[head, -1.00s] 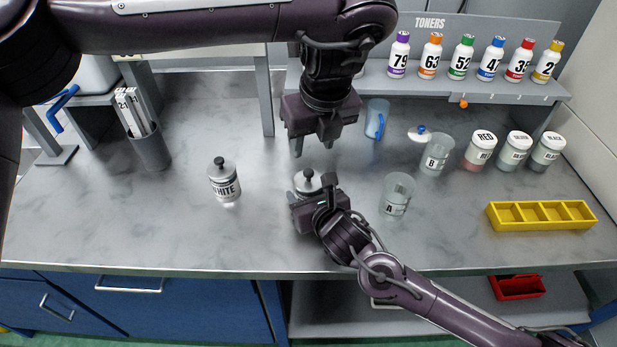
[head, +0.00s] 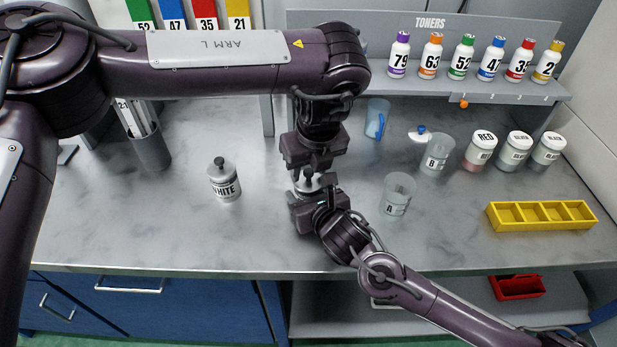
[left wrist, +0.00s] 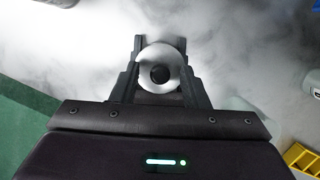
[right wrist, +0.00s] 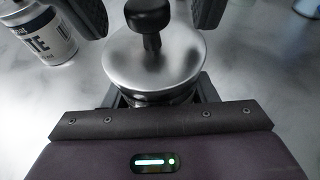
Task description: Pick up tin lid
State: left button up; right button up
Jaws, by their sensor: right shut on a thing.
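The tin lid (head: 307,184) is a round silver disc with a black knob, sitting level on its tin. It also shows in the left wrist view (left wrist: 146,61) and the right wrist view (right wrist: 122,58). My left gripper (head: 310,173) points down over the lid, open, its fingers on opposite sides of the black knob and apart from it. My right gripper (head: 311,199) is shut on the tin's body below the lid. The tin's body is mostly hidden by the lid and the right gripper.
A lidded WHITE tin (head: 225,188) stands to the left. Clear beaker A (head: 396,200) stands to the right, with beaker B (head: 436,160) behind it. A blue-handled beaker (head: 376,125) is at the back. A yellow tray (head: 541,225) lies far right. The front left counter is clear.

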aim_at(310, 172)
pick_arm(q)
grip_shut()
pick_arm(e)
jog(key=o, duration=1.2)
pick_arm(q)
notch_tip(310, 172, up, 10)
pick_arm(e)
jog(key=v, duration=1.2)
jog(key=shift+r, duration=0.1)
